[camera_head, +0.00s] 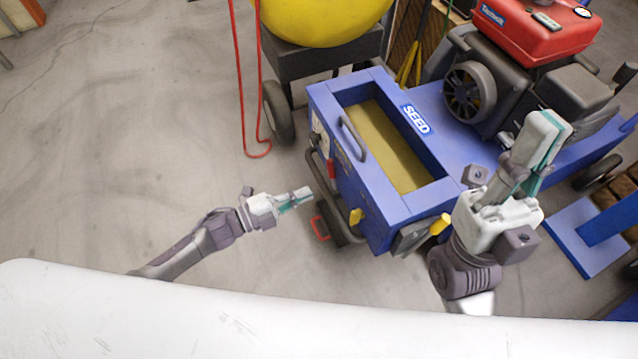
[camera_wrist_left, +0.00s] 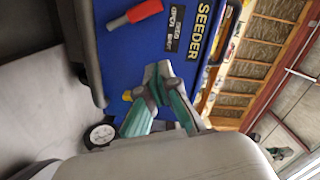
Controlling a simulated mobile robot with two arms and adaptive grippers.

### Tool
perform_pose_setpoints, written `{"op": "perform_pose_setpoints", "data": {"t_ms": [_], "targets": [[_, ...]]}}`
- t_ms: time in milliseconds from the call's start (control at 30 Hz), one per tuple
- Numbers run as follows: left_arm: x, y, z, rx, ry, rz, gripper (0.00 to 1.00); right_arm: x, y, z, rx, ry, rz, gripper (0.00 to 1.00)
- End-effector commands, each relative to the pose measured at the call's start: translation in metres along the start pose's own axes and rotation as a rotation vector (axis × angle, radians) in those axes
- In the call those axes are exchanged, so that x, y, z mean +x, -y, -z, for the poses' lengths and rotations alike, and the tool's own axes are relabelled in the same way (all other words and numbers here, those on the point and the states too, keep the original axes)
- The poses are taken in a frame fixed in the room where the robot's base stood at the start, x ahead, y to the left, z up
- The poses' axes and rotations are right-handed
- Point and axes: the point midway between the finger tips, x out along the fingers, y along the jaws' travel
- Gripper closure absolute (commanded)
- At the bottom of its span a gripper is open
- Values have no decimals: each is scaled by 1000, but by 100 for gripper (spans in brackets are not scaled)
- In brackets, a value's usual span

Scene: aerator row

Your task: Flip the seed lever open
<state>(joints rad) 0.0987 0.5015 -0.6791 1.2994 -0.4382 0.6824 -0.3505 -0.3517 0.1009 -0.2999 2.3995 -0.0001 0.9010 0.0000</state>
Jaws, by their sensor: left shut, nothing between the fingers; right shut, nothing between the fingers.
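The blue seeder box (camera_head: 450,190) marked SEED stands in the middle of the head view. The seed lever, with a red grip (camera_wrist_left: 145,11) on a short grey shaft, sits on the box's blue side panel beside a dark label reading SEED, OPEN and a partly legible word. In the head view a red grip (camera_head: 331,169) shows on that side. My left gripper (camera_head: 309,192) is shut and empty, just left of the panel. Its fingertips (camera_wrist_left: 163,74) appear below the label in the wrist view, apart from the lever. My right gripper (camera_head: 550,125) is shut and empty, over the machine's right part.
A dark tube rail (camera_head: 325,190) runs along the box's left side. A yellow knob (camera_head: 355,215) and a red loop handle (camera_head: 320,228) are near my left gripper. A red-tanked engine (camera_head: 530,30) stands behind the box. The floor at left is clear.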

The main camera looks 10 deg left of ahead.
Motion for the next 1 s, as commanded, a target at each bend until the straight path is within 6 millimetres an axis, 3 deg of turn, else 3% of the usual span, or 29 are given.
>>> {"op": "perform_pose_setpoints", "data": {"t_ms": [100,300,867,1000], "targets": [[-18,1,0,-1,1,-1,100,6,0,1,0,0,0,100],[-30,0,0,-1,0,1,100,8,0,2,0,0,0,100],[-30,0,0,-1,1,1,100,8,0,2,-1,-2,-1,100],[-22,5,0,-37,61,22,100,6,-2,-17,-8,95,-2,100]]}}
